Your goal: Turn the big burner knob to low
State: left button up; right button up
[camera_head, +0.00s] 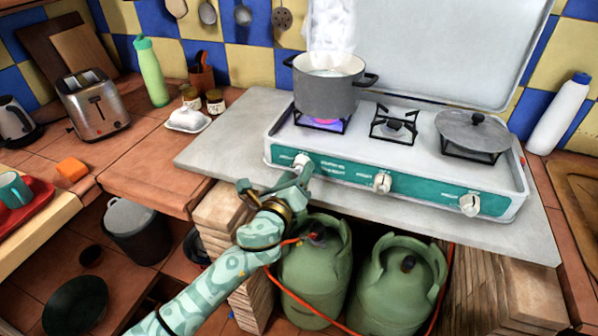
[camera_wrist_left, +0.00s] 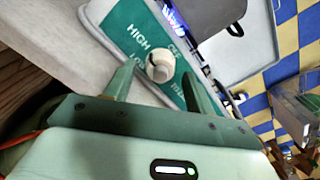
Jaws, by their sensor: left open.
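The white knob of the left burner (camera_head: 301,160) sits on the stove's green front panel. In the left wrist view this knob (camera_wrist_left: 158,67) shows between my two fingers, with the words HIGH and LOW beside it; its exact pointing is hard to read. My left gripper (camera_head: 300,172) is open at the knob, one finger to each side, with gaps showing; it also shows in the left wrist view (camera_wrist_left: 157,76). Above it, a blue-violet flame (camera_head: 322,123) burns under a steaming grey pot (camera_head: 327,92). My right gripper is not in view.
The stove (camera_head: 420,140) has two more knobs, a middle one (camera_head: 382,183) and a right one (camera_head: 469,204). A lidded pan (camera_head: 473,130) stands on the right burner. Green gas bottles (camera_head: 402,290) with an orange hose stand below. The grey slab left of the stove is clear.

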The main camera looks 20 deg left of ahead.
pick_arm(q)
jog(key=shift+w, duration=1)
jog(key=c, duration=1)
jog(key=shift+n, duration=0.4)
jog(key=n, duration=0.2)
jog(key=shift+n, duration=0.4)
jog(key=n+p, duration=0.1)
jog(key=n, duration=0.2)
jog(key=shift+n, duration=0.4)
jog(key=n+p, duration=0.1)
jog(key=n, duration=0.3)
jog(key=shift+n+p, duration=0.35)
jog(key=shift+n, duration=0.75)
jog(key=shift+f, duration=0.1)
